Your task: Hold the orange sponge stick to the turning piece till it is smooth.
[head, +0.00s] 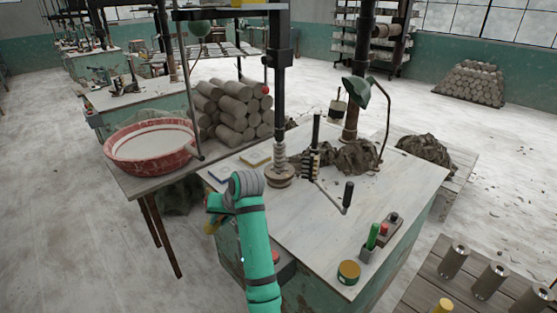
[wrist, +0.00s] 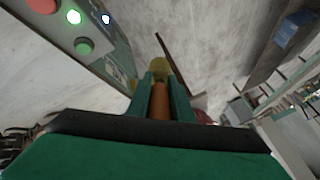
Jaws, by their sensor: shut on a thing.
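My gripper (wrist: 160,88) is shut on the orange sponge stick (wrist: 160,102), whose yellowish sponge end (wrist: 159,66) sticks out beyond the fingers in the wrist view. In the head view my gripper (head: 212,216) is at the left edge of the workbench, low and partly hidden behind my green arm; a bit of orange shows there. The turning piece (head: 279,158), a ridged grey-brown clay form, stands under the black spindle column on the bench. The stick is apart from it. Whether the piece is turning cannot be told from these frames.
A red basin (head: 150,148) sits on a side table, with stacked clay cylinders (head: 232,108) behind. A control panel with lit buttons (wrist: 83,46) is close at left in the wrist view.

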